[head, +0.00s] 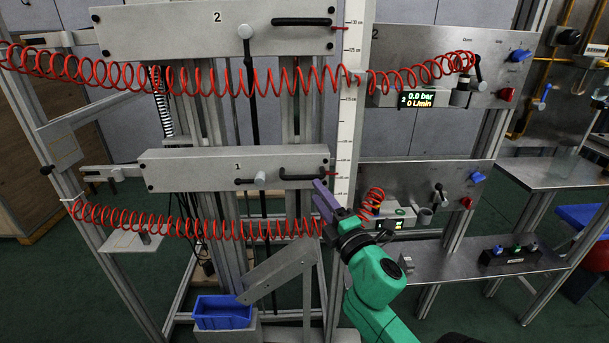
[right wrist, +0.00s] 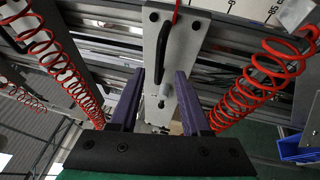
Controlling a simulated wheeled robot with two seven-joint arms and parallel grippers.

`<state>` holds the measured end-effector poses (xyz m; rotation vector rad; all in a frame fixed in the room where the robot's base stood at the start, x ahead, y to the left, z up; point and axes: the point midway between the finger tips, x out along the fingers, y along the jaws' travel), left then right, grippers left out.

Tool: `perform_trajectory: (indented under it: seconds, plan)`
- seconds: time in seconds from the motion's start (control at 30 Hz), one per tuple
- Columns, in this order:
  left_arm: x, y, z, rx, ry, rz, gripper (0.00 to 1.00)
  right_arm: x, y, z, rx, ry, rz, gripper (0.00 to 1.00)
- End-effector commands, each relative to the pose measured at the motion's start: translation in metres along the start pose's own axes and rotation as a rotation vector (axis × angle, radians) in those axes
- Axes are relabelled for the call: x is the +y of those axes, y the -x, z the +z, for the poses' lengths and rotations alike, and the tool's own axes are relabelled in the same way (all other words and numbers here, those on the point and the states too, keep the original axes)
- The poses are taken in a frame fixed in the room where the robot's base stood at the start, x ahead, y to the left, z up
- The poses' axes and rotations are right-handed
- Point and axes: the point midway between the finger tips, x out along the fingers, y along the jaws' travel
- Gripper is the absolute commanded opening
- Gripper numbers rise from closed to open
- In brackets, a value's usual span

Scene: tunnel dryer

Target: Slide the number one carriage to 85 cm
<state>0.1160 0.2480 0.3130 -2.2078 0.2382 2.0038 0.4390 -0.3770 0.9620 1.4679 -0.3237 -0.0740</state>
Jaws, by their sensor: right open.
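The number one carriage (head: 235,170) is a long light-grey box marked 1, on the vertical rails at mid height. It carries a black bar handle (head: 303,176), a clamp lever with a pale knob (head: 260,178) and a red pointer at its right end beside the white vertical scale (head: 347,120). My right gripper (head: 321,192) is just below the carriage's right end, open and empty. In the right wrist view the carriage's pale face (right wrist: 188,62), the handle (right wrist: 163,48) and the knob (right wrist: 166,90) show beyond the open fingers (right wrist: 159,88). My left gripper is out of view.
Carriage 2 (head: 180,30) sits higher on the same rails. Coiled red hoses (head: 185,222) hang across the front, close to my right gripper. A blue bin (head: 222,314) stands low at the left. A steel shelf (head: 470,262) and a valve panel lie at the right.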

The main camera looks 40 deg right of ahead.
Motion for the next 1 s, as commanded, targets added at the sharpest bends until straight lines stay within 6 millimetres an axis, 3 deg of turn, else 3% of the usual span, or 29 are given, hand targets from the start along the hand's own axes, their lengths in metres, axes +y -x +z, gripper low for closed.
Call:
perform_trajectory:
  seconds: [0.1,0.3,0.6,0.67,0.73,1.0]
  plan:
    - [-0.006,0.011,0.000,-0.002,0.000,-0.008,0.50,0.004,-0.034,0.000,0.001,0.001,0.003,0.47]
    - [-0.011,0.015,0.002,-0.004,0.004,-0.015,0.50,0.001,-0.069,0.000,-0.001,-0.002,0.000,0.47]
    - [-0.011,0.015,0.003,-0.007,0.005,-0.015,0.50,-0.001,-0.074,0.000,0.000,-0.003,-0.003,0.47]
    - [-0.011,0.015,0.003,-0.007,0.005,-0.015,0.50,-0.001,-0.074,0.000,0.000,-0.003,-0.003,0.28]
    - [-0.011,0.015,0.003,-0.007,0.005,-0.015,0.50,-0.001,-0.074,0.000,0.000,-0.003,-0.002,0.01]
    - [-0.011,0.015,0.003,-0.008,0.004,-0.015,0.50,-0.001,-0.074,0.000,0.000,-0.003,-0.003,0.00]
